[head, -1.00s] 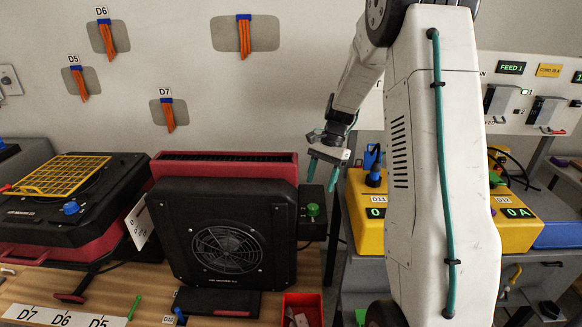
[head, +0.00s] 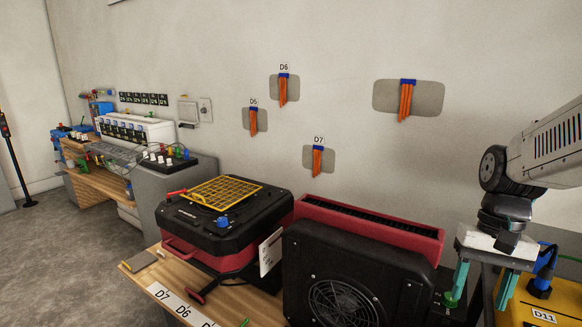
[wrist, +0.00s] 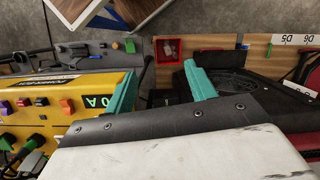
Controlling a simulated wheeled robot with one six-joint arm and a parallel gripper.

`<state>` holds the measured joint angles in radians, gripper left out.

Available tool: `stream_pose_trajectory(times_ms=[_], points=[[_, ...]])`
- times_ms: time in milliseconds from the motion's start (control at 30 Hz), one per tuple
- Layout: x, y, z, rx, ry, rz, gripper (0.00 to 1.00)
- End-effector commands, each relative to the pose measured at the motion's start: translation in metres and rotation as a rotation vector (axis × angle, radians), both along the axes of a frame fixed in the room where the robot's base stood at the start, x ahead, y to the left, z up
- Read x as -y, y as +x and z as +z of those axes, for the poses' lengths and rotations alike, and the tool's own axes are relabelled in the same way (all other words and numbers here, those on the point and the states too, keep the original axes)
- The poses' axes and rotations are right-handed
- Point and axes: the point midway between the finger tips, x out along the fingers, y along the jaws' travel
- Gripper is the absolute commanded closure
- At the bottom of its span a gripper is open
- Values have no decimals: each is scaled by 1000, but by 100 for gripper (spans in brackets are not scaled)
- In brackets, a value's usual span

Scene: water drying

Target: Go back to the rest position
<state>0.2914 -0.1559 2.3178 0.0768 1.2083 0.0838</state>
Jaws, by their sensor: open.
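My gripper (head: 480,281) is at the right of the head view, pointing down, with its two teal fingers apart and nothing between them. It hangs between the black and red fan unit (head: 345,270) and the yellow box labelled D11 (head: 545,308). In the wrist view my gripper (wrist: 160,90) also shows open, with the yellow box (wrist: 60,110) at the left and the dark fan unit (wrist: 250,80) at the right. I cannot tell from these frames whether the fingers touch anything.
A second black and red unit with a yellow grille (head: 222,190) stands on the wooden table (head: 160,274). Orange strips hang on wall plates marked D5, D6 and D7. A grey bench with a white device (head: 135,130) stands far left. Grey floor (head: 60,250) is open there.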

Motion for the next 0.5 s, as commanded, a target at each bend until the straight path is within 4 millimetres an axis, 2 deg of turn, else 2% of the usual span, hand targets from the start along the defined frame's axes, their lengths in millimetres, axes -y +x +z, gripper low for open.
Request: stream_pose_trajectory(times_ms=[100, 300, 500], points=[[-23, -35, 17, 62, -33, 123, 45], [-49, -85, 32, 170, -84, 284, 45], [-65, -111, 42, 279, -115, 367, 45]])
